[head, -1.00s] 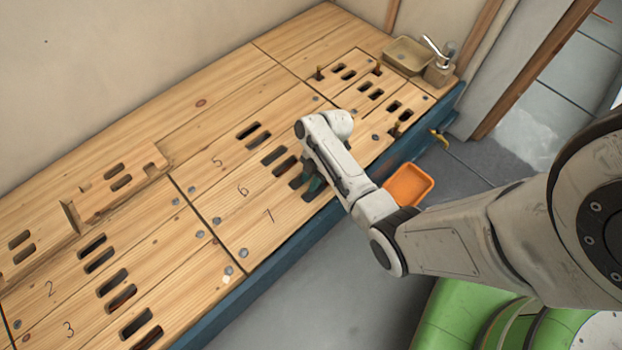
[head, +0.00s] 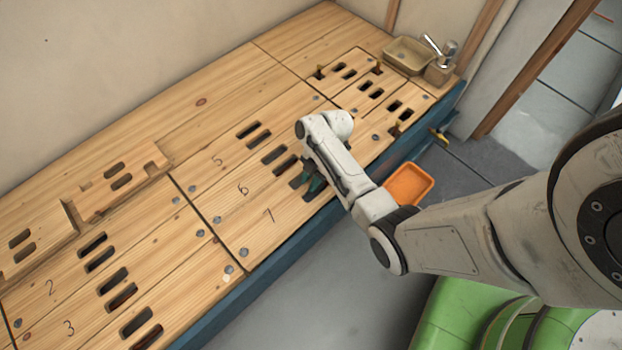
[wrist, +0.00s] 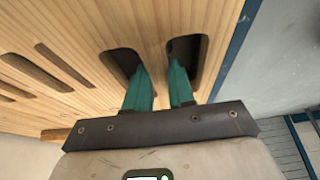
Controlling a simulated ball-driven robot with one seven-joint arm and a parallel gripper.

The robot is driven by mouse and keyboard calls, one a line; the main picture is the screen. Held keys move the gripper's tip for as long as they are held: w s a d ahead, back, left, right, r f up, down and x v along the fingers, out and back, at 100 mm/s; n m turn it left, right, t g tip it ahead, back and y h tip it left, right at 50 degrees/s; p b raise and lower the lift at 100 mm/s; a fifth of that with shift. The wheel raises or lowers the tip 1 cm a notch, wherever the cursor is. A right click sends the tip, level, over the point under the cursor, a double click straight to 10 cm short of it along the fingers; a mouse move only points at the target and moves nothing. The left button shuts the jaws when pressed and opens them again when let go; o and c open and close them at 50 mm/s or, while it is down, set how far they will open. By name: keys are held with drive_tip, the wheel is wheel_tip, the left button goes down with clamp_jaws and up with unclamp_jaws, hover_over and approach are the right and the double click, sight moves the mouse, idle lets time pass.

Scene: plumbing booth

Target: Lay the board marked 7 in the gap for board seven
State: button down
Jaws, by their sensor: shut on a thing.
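The board marked 7 (head: 285,211) lies along the front edge of the wooden bench top, beside the board marked 6 (head: 228,200). It looks nearly level with it, and I cannot tell whether it is fully down. My gripper (head: 312,184) is at the board's slots, partly hidden by my arm. In the wrist view, my gripper's green fingers (wrist: 160,88) reach into two slots and are shut on the strip of board 7 (wrist: 155,48) between them. The gap under board 7 is hidden.
Boards marked 2 (head: 62,277) and 3 (head: 90,318) lie at left. A notched piece (head: 108,192) stands proud at the back left. An orange tray (head: 408,184) is beyond the blue front edge.

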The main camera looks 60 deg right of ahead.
drive_tip(key=shift+f+b, duration=0.9)
drive_tip(key=shift+f, duration=0.6)
idle(0.7)
drive_tip(key=c, duration=0.9)
unclamp_jaws()
drive_tip(key=p+v, duration=0.5)
drive_tip(key=v, duration=0.5)
drive_tip(key=shift+d+r, duration=0.2)
drive_tip(key=shift+r, duration=0.1)
drive_tip(key=shift+s+a, duration=0.1)
drive_tip(key=shift+a, duration=0.15)
drive_tip(key=s+a+r+m+h, duration=0.4)
drive_tip(key=s+a+r+m, duration=0.85)
drive_tip(key=a+m, duration=0.25)
wheel_tip(320, 180, up, 31)
drive_tip(key=p, duration=3.1)
drive_tip(key=shift+d+r+p, duration=0.1)
drive_tip(key=shift+r+p, duration=0.1)
drive_tip(key=shift+p, duration=0.2)
